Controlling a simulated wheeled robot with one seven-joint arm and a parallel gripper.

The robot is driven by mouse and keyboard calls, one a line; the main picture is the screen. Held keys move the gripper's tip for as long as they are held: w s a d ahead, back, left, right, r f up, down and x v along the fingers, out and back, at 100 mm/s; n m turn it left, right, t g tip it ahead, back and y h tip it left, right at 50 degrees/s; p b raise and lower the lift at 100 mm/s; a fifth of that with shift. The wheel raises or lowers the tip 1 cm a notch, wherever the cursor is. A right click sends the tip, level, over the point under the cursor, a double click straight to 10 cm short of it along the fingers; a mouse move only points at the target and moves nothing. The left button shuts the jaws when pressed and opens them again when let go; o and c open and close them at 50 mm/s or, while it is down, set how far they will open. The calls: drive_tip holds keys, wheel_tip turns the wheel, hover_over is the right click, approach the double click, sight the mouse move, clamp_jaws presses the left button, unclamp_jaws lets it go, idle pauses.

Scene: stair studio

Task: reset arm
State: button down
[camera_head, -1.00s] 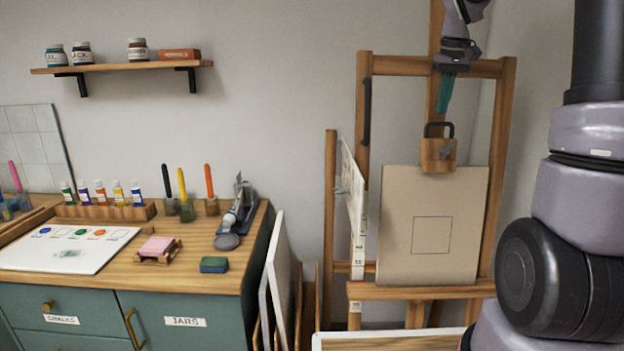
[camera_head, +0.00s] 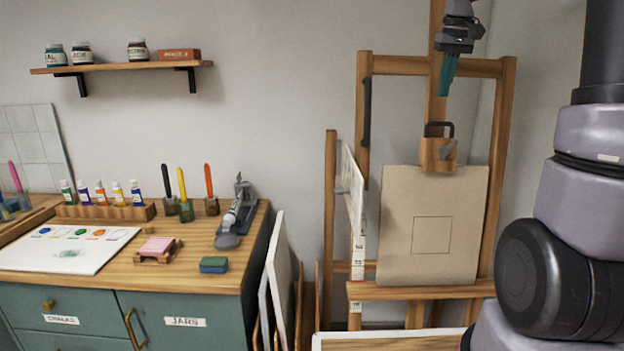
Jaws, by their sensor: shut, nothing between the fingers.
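My gripper (camera_head: 446,78) hangs at the top right of the head view, with its teal fingers pointing down and shut with nothing between them. It is in front of the upper part of the wooden easel (camera_head: 507,130), above the clamp block (camera_head: 438,155) that sits at the top of a brown board (camera_head: 400,235). A square outline is drawn on the board. The gripper appears apart from the clamp block.
A teal cabinet (camera_head: 228,315) at left carries paint tubes, brushes in cups, a white palette sheet (camera_head: 103,258), a pink block and a green-blue block (camera_head: 213,265). A shelf (camera_head: 130,68) with jars hangs above. Panels (camera_head: 282,275) lean between cabinet and easel.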

drive_tip(key=s+a+f+m+t, duration=0.1)
drive_tip(key=s+a, duration=0.1)
drive_tip(key=s, duration=0.6)
drive_tip(key=s+a+f+m+t+y, duration=0.1)
drive_tip(key=s+a+t, duration=0.1)
drive_tip(key=s, duration=0.6)
drive_tip(key=s+a+f+m+t+y, duration=0.1)
drive_tip(key=s+a, duration=0.3)
drive_tip(key=s, duration=0.4)
drive_tip(key=shift+s+f+m+t, duration=0.3)
drive_tip(key=shift+s+f+m, duration=0.1)
drive_tip(key=shift+f+m, duration=0.15)
drive_tip(key=shift+a, duration=0.1)
